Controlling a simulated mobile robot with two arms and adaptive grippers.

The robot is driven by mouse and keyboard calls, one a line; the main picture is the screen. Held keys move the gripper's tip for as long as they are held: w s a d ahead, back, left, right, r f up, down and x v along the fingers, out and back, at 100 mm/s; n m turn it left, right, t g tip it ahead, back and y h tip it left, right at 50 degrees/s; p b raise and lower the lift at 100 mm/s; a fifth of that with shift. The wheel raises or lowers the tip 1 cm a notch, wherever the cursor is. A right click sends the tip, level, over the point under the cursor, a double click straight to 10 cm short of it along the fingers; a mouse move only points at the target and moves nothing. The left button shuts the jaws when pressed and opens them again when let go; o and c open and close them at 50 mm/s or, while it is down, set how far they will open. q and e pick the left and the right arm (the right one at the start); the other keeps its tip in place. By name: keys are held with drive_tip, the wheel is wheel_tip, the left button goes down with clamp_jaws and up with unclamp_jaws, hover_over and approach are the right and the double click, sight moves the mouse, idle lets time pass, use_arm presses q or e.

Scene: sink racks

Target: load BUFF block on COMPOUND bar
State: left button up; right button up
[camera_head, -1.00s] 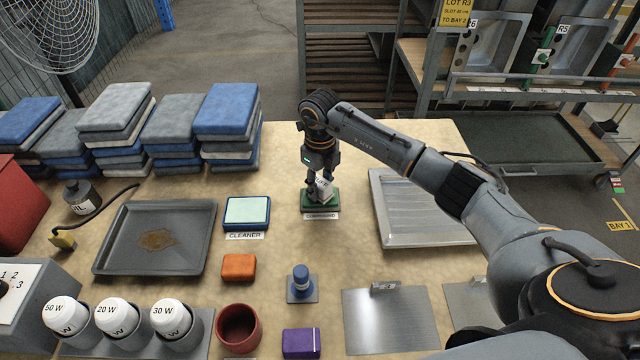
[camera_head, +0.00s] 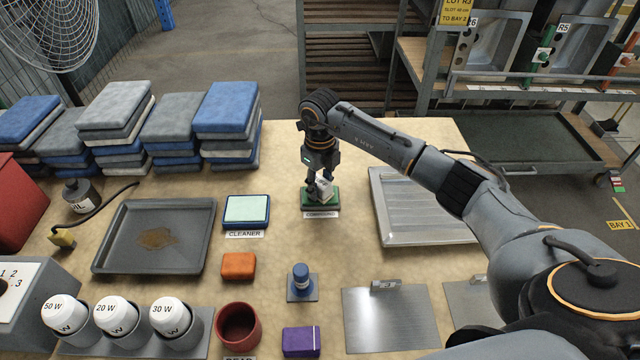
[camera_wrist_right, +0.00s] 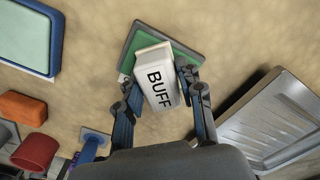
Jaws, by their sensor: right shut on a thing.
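The white BUFF block (camera_wrist_right: 157,78) is between the fingers of my right gripper (camera_wrist_right: 158,92), which is shut on it. In the head view the block (camera_head: 324,188) shows at the fingertips of my right gripper (camera_head: 319,183), over the green COMPOUND bar (camera_head: 321,208). The bar also shows in the right wrist view (camera_wrist_right: 191,35), partly hidden under the block. The block looks tilted and overlaps the bar; I cannot tell whether they touch. The COMPOUND label lies at the bar's front edge. My left gripper is not in view.
A CLEANER pad (camera_head: 247,211) and a dark tray (camera_head: 157,237) lie to the left, with an orange block (camera_head: 238,266) nearer. A ridged metal tray (camera_head: 420,215) lies to the right. A blue-knobbed stamp (camera_head: 301,282) stands in front. Cloth stacks (camera_head: 226,125) are behind left.

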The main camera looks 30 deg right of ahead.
sight(320, 181)
idle(0.4)
drive_tip(key=shift+r+p, duration=2.5)
drive_tip(key=shift+r, duration=1)
drive_tip(key=shift+s+a+r+n, duration=0.15)
drive_tip(key=shift+a+r+n, duration=0.2)
drive_tip(key=shift+n, duration=0.35)
drive_tip(key=s+a+r+n, duration=0.2)
drive_tip(key=s+n, duration=0.4)
drive_tip(key=n, duration=0.4)
drive_tip(key=s+a+r+n, duration=0.3)
drive_tip(key=s+n, duration=0.4)
drive_tip(key=n, duration=0.3)
drive_tip(key=s+a+r+n, duration=0.2)
drive_tip(key=s+n, duration=0.4)
drive_tip(key=n, duration=0.4)
drive_tip(key=shift+s+a+r+n, duration=0.15)
drive_tip(key=shift+a+r+n, duration=0.25)
drive_tip(key=shift+a, duration=0.2)
